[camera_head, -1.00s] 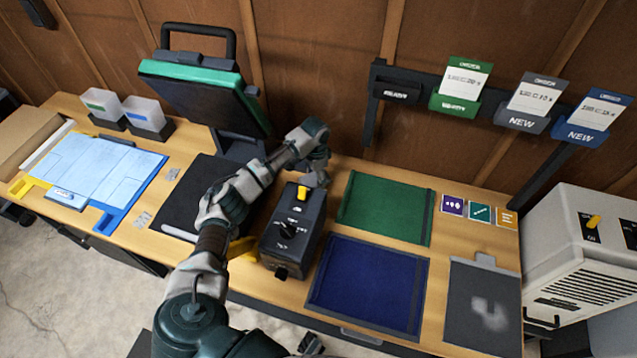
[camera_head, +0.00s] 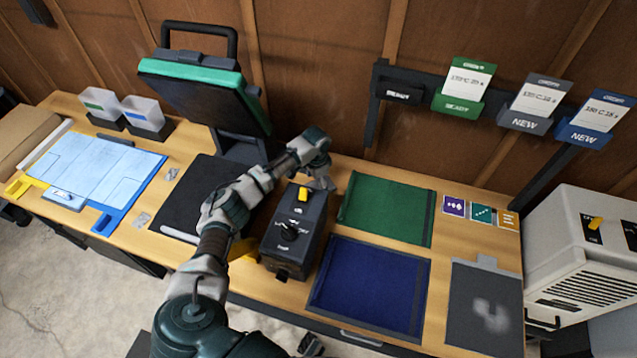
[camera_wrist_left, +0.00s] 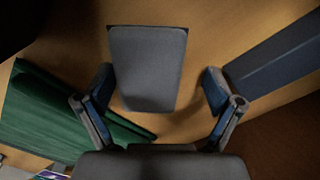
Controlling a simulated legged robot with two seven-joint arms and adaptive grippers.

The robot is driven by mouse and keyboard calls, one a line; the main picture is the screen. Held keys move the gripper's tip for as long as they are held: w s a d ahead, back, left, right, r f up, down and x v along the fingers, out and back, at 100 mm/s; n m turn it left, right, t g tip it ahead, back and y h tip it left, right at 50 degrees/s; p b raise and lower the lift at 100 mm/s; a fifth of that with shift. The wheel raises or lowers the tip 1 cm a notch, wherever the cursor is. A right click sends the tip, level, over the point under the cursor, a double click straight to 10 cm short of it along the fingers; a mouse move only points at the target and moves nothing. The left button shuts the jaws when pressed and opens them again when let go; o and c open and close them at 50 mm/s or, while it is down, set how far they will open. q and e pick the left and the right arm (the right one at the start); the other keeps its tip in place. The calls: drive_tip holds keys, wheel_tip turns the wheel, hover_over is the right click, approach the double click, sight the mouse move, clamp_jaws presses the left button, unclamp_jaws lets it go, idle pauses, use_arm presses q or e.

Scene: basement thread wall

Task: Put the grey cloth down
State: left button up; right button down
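My left gripper (camera_head: 322,180) is behind the dark control box, over the wood strip beside the green mat. In the left wrist view its two fingers (camera_wrist_left: 160,92) are spread wide apart. A flat grey rectangular piece (camera_wrist_left: 147,66), which looks like the grey cloth, shows between and beyond the fingertips, with wood around it. Neither finger appears to touch it. In the head view my gripper and the box hide most of that spot. My right gripper cannot be made out.
The control box (camera_head: 295,235) with a yellow switch stands close to my left arm. The green mat (camera_head: 387,208), blue mat (camera_head: 368,285) and dark grey mat (camera_head: 485,308) lie to the right. The wooden wall is close behind.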

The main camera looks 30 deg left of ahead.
use_arm(q)
drive_tip(key=shift+r, duration=0.1)
drive_tip(key=shift+d+r, duration=0.25)
drive_tip(key=shift+r, duration=0.05)
drive_tip(key=r, duration=0.2)
drive_tip(key=d+r, duration=0.1)
drive_tip(key=r, duration=0.2)
drive_tip(key=shift+w+r+p, duration=0.1)
drive_tip(key=shift+r+p, duration=0.2)
drive_tip(key=shift+p, duration=0.1)
wheel_tip(320, 180, up, 6)
drive_tip(key=shift+r+p, duration=0.25)
drive_tip(key=shift+p, duration=0.05)
use_arm(e)
drive_tip(key=shift+s+d+f, duration=0.4)
drive_tip(key=shift+s+f, duration=0.2)
drive_tip(key=shift+s+d+f, duration=0.35)
drive_tip(key=shift+s+f, duration=0.25)
